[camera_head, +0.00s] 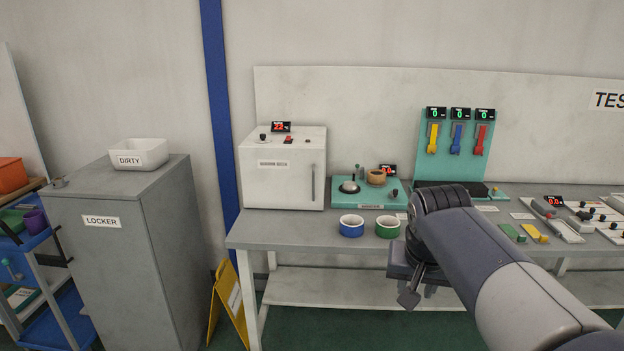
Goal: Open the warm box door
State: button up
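The warm box (283,185) is a white cabinet at the left end of the grey bench. Its front door is shut, with a grey vertical handle (313,183) near the right edge. A small label on its front is too small to read surely. A red "22" display (281,127) and small controls sit on its top. My gripper (409,298) is right of and below the warm box, in front of the bench edge, pointing down. It is well apart from the handle. Its fingers are seen edge-on, so I cannot tell whether they are open.
A teal device (369,205) stands right of the warm box. A blue-sided cup (351,226) and a green-sided cup (388,227) stand near the bench's front edge. A grey locker (130,245) and a yellow floor sign (230,302) are at left. Bench space before the warm box is clear.

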aim_at(272, 177)
jog(key=i+j, duration=0.3)
jog(key=i, duration=0.25)
jog(key=i+j, duration=0.3)
jog(key=i, duration=0.2)
jog(key=i+j, duration=0.25)
jog(key=i, duration=0.3)
jog(key=i+j, duration=0.3)
jog(key=i, duration=0.2)
